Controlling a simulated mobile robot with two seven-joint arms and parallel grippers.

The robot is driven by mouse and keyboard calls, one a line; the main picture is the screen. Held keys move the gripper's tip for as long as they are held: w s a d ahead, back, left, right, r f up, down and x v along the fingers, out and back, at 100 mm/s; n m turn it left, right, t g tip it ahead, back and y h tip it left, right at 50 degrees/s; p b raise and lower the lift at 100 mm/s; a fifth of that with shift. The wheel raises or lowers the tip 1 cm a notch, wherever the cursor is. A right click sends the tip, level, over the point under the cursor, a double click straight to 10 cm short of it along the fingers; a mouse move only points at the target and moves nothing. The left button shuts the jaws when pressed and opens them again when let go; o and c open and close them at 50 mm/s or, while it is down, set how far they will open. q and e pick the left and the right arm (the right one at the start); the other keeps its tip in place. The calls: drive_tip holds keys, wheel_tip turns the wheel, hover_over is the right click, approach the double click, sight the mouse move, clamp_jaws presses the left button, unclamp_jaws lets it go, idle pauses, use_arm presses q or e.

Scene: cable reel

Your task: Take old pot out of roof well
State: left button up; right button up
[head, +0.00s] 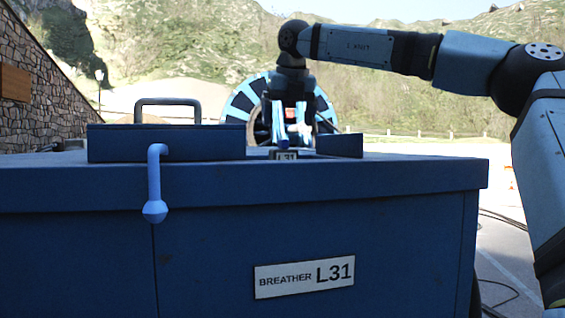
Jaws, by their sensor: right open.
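My right gripper (291,137) hangs from the arm that comes in from the right. It points down over the roof of the blue cabinet (400,172). Its two fingers are apart, with the tips close above the roof behind a small L31 plate (286,155). No old pot can be made out. The roof well is also not clearly visible from this low angle; raised blue parts at the front of the roof hide what lies behind them. My left gripper is not in view.
A raised blue lid (165,143) with a grey handle (167,101) sits left of my right gripper. A low blue block (339,146) stands to its right. A cable reel (246,98) stands behind.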

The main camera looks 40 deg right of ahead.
sight(283, 148)
drive_tip(key=x, duration=0.3)
drive_tip(key=shift+w, duration=0.35)
drive_tip(key=shift+f+p, duration=0.25)
drive_tip(key=shift+p, duration=0.15)
drive_tip(key=p+x, duration=0.1)
drive_tip(key=x, duration=0.3)
drive_tip(key=shift+f, duration=0.35)
drive_tip(key=shift+s+a, duration=0.1)
drive_tip(key=shift+a, duration=0.05)
drive_tip(key=c, duration=1.1)
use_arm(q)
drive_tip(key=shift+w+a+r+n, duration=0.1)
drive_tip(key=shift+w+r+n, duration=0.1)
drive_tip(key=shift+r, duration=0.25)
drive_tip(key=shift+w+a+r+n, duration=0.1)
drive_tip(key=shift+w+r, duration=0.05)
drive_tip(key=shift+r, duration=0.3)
use_arm(e)
drive_tip(key=shift+r, duration=0.25)
